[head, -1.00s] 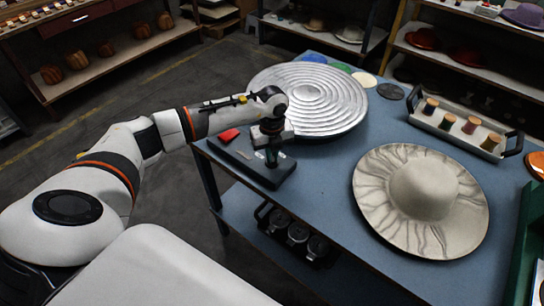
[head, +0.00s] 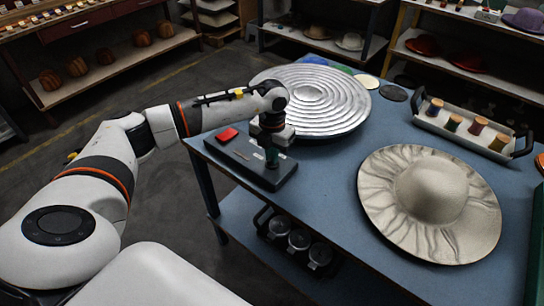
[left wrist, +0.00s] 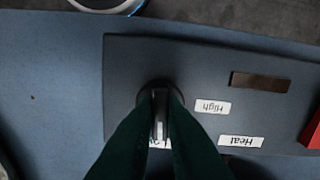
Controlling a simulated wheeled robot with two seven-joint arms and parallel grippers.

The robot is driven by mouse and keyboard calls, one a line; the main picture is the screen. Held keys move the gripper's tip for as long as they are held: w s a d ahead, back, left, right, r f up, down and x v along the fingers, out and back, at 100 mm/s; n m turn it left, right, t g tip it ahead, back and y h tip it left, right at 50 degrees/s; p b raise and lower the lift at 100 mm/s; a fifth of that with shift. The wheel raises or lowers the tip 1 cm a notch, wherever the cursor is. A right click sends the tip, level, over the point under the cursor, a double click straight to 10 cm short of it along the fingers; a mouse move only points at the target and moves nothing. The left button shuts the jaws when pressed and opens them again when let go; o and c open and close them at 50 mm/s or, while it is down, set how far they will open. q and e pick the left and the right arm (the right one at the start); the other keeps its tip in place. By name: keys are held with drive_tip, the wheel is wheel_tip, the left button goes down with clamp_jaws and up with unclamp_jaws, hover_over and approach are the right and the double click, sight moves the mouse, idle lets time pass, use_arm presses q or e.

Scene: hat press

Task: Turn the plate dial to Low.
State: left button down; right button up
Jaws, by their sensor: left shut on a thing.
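The plate dial (left wrist: 160,90) is a dark round knob with a raised bar and pale stripe, on the grey control box (head: 225,155). My left gripper (head: 271,158) is down at the box in the head view. In the left wrist view its dark fingers (left wrist: 160,112) are shut on the dial's bar, one on each side. The bar runs up and down in that picture, its pale stripe towards a mostly hidden white label (left wrist: 161,144). A "High" label (left wrist: 212,107) and a "Heat" label (left wrist: 240,141) lie to the right. My right gripper is out of view.
A red switch (head: 228,135) sits on the box. A ringed silver plate (head: 325,85) stands close behind my left gripper. A cream hat (head: 430,200) lies to the right, with a spool tray (head: 450,135) behind it. The blue table between box and hat is clear.

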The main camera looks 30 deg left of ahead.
use_arm(q)
drive_tip(key=shift+m, duration=0.6)
drive_tip(key=c, duration=1.5)
unclamp_jaws()
drive_tip(key=shift+r, duration=0.1)
wheel_tip(320, 180, up, 12)
drive_tip(key=shift+f+b, duration=0.1)
drive_tip(key=shift+b, duration=0.95)
